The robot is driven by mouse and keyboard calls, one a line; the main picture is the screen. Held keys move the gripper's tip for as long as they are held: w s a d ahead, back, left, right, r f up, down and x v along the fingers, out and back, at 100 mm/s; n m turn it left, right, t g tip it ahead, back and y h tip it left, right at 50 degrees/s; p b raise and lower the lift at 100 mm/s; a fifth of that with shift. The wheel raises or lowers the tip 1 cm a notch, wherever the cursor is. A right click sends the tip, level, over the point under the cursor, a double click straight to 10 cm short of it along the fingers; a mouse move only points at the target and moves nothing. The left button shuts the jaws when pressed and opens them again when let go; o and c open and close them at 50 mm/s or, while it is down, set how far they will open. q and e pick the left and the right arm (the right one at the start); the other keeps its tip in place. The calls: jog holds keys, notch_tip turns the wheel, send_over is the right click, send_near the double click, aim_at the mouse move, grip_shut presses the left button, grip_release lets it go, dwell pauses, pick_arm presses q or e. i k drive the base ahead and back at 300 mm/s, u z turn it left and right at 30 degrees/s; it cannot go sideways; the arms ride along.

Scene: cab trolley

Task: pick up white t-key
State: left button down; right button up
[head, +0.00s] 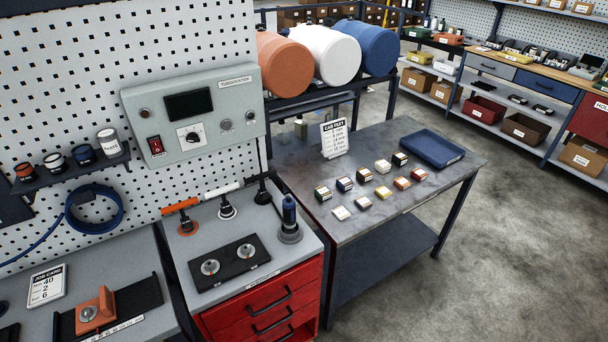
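The white t-key (222,190) stands upright on the grey top of the red drawer cabinet, its white crossbar at the top and its dark lower end in a small round base. An orange t-key (180,206) stands to its left and a black t-key (262,184) to its right, in the same row. Neither of my grippers shows in the head view.
A black plate with two round metal fittings (228,267) lies in front of the t-keys. A blue-handled tool (289,211) stands in a grey holder at right. A grey control box (192,113) hangs behind them. A table (405,210) with small blocks adjoins at right.

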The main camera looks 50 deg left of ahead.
aim_at(226, 210)
jog(key=u, duration=2.4)
jog(key=i, duration=0.35)
jog(key=z, duration=0.15)
